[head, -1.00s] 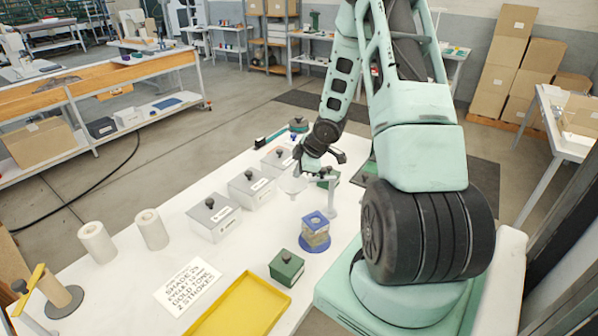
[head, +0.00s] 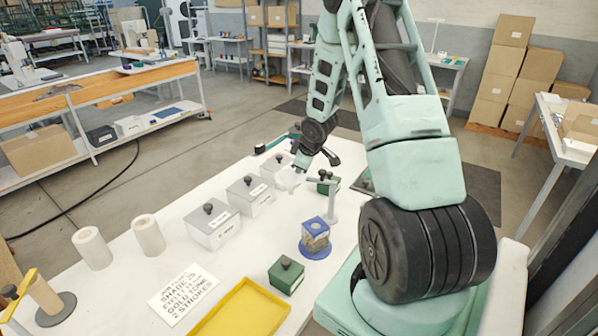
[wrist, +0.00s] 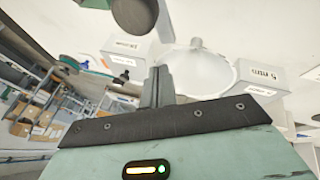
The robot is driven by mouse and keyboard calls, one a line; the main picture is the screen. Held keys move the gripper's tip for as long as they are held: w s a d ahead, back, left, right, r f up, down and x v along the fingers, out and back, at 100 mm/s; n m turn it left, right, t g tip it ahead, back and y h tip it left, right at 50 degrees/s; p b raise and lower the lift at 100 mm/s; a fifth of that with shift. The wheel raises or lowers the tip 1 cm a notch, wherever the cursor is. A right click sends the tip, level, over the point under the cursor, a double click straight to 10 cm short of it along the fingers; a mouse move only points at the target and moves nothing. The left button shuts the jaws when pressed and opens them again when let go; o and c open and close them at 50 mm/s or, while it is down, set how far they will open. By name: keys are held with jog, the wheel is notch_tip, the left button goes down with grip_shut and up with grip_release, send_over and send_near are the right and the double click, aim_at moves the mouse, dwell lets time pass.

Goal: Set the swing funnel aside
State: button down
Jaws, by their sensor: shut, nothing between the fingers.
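The swing funnel (wrist: 208,72) is a pale, round, see-through bowl with a short spout, close beside my fingers in the wrist view. In the head view the funnel (head: 290,181) is faint, at the end of a pale arm on an upright post (head: 333,203). My gripper (wrist: 158,88) is shut and empty, with its fingertips at the left of the funnel rim; I cannot tell whether they touch it. In the head view my gripper (head: 299,166) is above the table by the funnel, and its tips are hard to make out.
Several white lidded boxes (head: 213,227) stand in a row left of the post. A blue-topped block (head: 315,233) on a blue disc, a green knobbed block (head: 286,276) and a yellow tray (head: 243,310) are nearer. The table left of the tray holds a printed card (head: 184,294).

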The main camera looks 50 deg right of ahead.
jog(key=shift+w+d, duration=0.2)
jog(key=shift+d, duration=0.2)
jog(key=shift+p, duration=0.3)
